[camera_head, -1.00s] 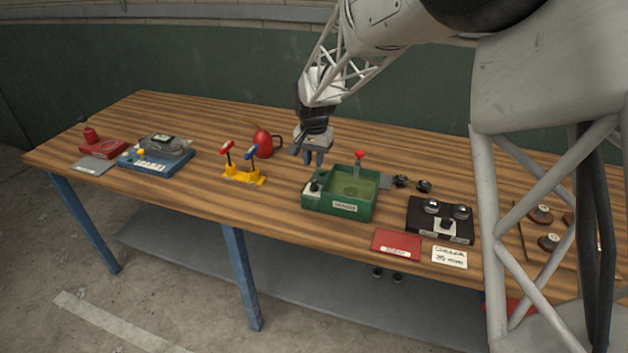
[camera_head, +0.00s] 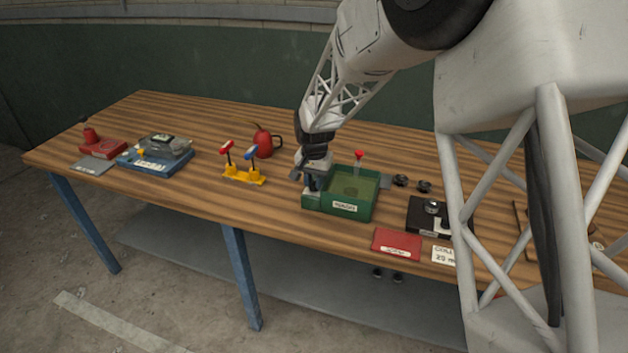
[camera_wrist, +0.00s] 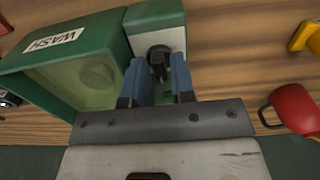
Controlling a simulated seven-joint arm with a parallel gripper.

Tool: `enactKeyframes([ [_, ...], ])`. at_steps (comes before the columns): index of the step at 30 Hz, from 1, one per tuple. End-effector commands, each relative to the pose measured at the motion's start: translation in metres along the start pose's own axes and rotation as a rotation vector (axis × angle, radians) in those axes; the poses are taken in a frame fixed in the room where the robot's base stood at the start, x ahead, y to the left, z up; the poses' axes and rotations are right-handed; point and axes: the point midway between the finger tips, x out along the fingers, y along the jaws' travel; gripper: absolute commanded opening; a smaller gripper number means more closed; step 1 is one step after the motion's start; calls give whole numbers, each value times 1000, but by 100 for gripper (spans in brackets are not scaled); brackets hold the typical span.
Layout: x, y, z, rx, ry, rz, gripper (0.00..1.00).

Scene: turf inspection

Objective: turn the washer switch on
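The washer is a green box with a sunken basin and a white label (camera_head: 345,207); in the wrist view its wall (camera_wrist: 60,92) is at the left. Its switch, a black knob (camera_wrist: 159,52) on a pale plate, sits on a small green block beside the basin. My gripper (camera_head: 312,188) is over the left end of the washer and hides the switch in the head view. In the wrist view my gripper (camera_wrist: 159,70) points at the switch, with a blue finger on each side of the knob. The fingers are apart; I cannot tell whether either touches the knob.
A red-knobbed lever (camera_head: 359,156) stands behind the basin. A black box (camera_head: 424,211) and a red card (camera_head: 397,243) lie to the right.

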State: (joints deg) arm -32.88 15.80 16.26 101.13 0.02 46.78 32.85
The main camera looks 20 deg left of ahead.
Motion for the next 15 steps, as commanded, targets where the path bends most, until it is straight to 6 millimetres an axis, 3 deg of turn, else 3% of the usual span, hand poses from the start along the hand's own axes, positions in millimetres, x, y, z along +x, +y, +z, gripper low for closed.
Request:
enactKeyframes([
  [5, 0, 0, 0, 0, 0, 0, 23],
  [10, 0, 0, 0, 0, 0, 0, 0],
  [15, 0, 0, 0, 2, 0, 0, 0],
])
